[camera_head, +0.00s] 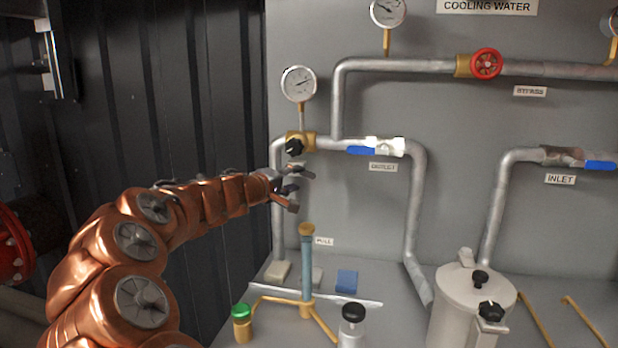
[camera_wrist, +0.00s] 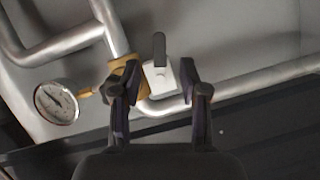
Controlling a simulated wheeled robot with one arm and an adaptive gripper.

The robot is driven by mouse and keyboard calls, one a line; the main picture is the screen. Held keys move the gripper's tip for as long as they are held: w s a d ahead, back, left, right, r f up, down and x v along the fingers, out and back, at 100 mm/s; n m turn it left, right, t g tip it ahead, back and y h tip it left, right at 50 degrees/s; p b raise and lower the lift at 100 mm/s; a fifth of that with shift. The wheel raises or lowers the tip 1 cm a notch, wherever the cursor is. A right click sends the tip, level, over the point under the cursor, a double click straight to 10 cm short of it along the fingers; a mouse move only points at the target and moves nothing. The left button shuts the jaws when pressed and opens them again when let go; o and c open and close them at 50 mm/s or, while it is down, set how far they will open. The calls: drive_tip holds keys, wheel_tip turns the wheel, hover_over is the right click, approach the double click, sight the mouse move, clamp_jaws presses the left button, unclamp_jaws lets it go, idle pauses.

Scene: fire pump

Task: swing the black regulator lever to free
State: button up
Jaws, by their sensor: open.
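The black regulator lever (camera_head: 294,147) sits on a brass fitting (camera_head: 309,141) below a round gauge on the grey panel. In the wrist view a dark upright lever (camera_wrist: 159,48) stands on a pale block (camera_wrist: 160,80) beside the brass fitting (camera_wrist: 125,78). My gripper (camera_head: 297,188) is open and empty, just below the black lever in the head view. In the wrist view my gripper (camera_wrist: 158,72) has its fingers on either side of the pale block, with a gap on the right. Contact cannot be told.
The gauge (camera_head: 299,84) rises above the fitting. A blue-handled outlet valve (camera_head: 375,147) is to the right, with a red handwheel (camera_head: 486,64) higher up. A blue column (camera_head: 307,265) with a brass top stands below my gripper. A dark ribbed wall (camera_head: 160,90) is on the left.

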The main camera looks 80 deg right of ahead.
sight(308, 175)
drive_tip(key=shift+p+x, duration=0.6)
drive_tip(key=shift+x, duration=3.05)
clamp_jaws()
